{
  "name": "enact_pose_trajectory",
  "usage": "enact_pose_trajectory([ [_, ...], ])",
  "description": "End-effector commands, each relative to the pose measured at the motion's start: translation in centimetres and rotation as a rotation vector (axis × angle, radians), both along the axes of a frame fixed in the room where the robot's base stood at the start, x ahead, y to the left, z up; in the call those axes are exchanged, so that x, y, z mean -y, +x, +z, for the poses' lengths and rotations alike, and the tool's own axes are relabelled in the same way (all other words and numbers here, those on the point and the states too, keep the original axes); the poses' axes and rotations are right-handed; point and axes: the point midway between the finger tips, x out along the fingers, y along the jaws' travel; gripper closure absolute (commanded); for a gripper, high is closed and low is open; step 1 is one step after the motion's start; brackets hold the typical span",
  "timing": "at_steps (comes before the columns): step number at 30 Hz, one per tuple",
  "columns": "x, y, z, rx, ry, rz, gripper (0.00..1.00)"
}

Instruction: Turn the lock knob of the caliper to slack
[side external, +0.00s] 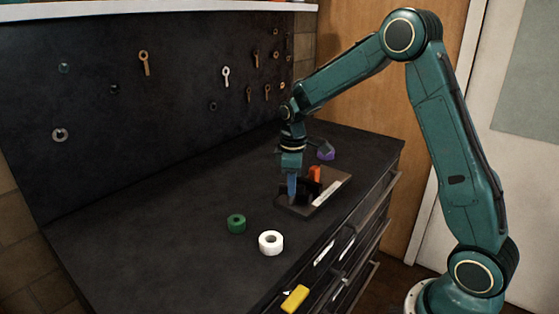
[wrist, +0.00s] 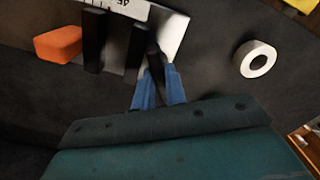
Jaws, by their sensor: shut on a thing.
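The caliper fixture shows in the side view as a dark base (side external: 328,196) on the bench, with black uprights on it. In the wrist view two black uprights (wrist: 94,40) stand beside a pale plate (wrist: 172,35) with printed marks. My gripper (side external: 292,190) points down at the left part of the fixture. In the wrist view its blue fingertips (wrist: 158,75) are closed on both sides of a dark narrow piece, which looks like the lock knob (wrist: 154,60). The fingers hide part of the knob, and I cannot tell its turn angle.
An orange block (wrist: 58,44) is beside the uprights; it also shows in the side view (side external: 315,173). A purple roll (side external: 325,154) lies behind. Green (side external: 237,224) and white (side external: 271,243) rolls and a yellow block (side external: 295,298) lie nearer. The bench's left is clear.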

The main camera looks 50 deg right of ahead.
Motion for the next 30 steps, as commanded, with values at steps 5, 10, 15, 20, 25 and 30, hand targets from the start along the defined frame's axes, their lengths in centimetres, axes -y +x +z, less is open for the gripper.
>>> enact_pose_trajectory([
  [5,-0.02,0.14,0.04,0.005,0.000,0.129,1.00],
  [10,-0.03,0.15,0.04,0.005,0.000,0.207,1.00],
  [15,-0.04,0.15,0.04,0.005,0.000,0.247,1.00],
  [20,-0.06,0.15,0.05,0.005,0.000,0.256,1.00],
  [25,-0.07,0.15,0.05,0.005,0.000,0.256,1.00],
  [30,-0.07,0.15,0.05,0.005,0.000,0.255,0.72],
])
